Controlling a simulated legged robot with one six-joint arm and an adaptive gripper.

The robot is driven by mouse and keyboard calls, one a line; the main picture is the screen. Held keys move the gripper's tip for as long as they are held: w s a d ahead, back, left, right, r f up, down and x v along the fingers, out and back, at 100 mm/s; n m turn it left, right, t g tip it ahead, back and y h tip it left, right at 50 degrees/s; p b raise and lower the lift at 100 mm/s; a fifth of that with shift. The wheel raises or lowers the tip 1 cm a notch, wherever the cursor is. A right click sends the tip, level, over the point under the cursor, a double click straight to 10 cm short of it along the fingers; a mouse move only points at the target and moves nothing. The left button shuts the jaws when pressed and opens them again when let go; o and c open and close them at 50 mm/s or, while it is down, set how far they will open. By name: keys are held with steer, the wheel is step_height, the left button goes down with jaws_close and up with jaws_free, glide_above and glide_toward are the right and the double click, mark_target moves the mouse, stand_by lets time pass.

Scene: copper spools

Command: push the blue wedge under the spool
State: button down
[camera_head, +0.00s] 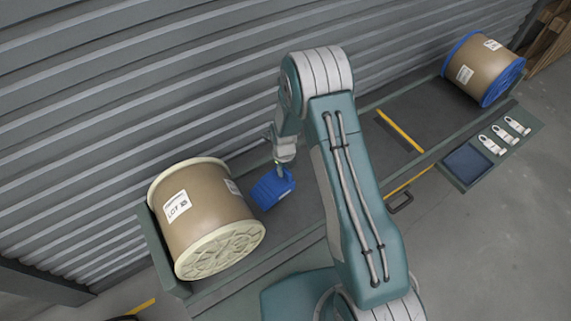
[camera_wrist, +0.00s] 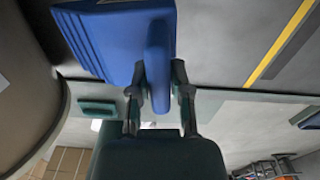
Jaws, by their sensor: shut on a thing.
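The blue wedge (camera_head: 272,188) is at the right side of the cream-flanged spool (camera_head: 204,216), with a narrow gap showing between them in the head view. My gripper (camera_head: 281,166) is above the wedge and shut on its upright grip. In the wrist view the blue wedge (camera_wrist: 115,40) fills the upper middle, and my gripper (camera_wrist: 159,92) has a finger on each side of its blue grip. The spool's curved side (camera_wrist: 25,85) shows at the left edge there. The wedge's underside is hidden.
A blue-flanged spool (camera_head: 483,69) lies at the far right end of the dark rack. A yellow stripe (camera_head: 400,131) crosses the bare deck between. A side shelf (camera_head: 499,151) holds white tags (camera_head: 504,131) and a dark blue tray (camera_head: 467,164). A corrugated wall (camera_head: 130,80) stands behind.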

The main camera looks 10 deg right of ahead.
mark_target(284, 180)
step_height(284, 180, down, 6)
steer(key=shift+d+f, duration=0.1)
steer(key=shift+a+f, duration=0.3)
steer(key=shift+d, duration=0.15)
stand_by(0.4)
steer(key=shift+f, duration=0.3)
steer(key=shift+c, duration=2.4)
jaws_free()
steer(key=shift+f, duration=0.1)
step_height(284, 180, up, 12)
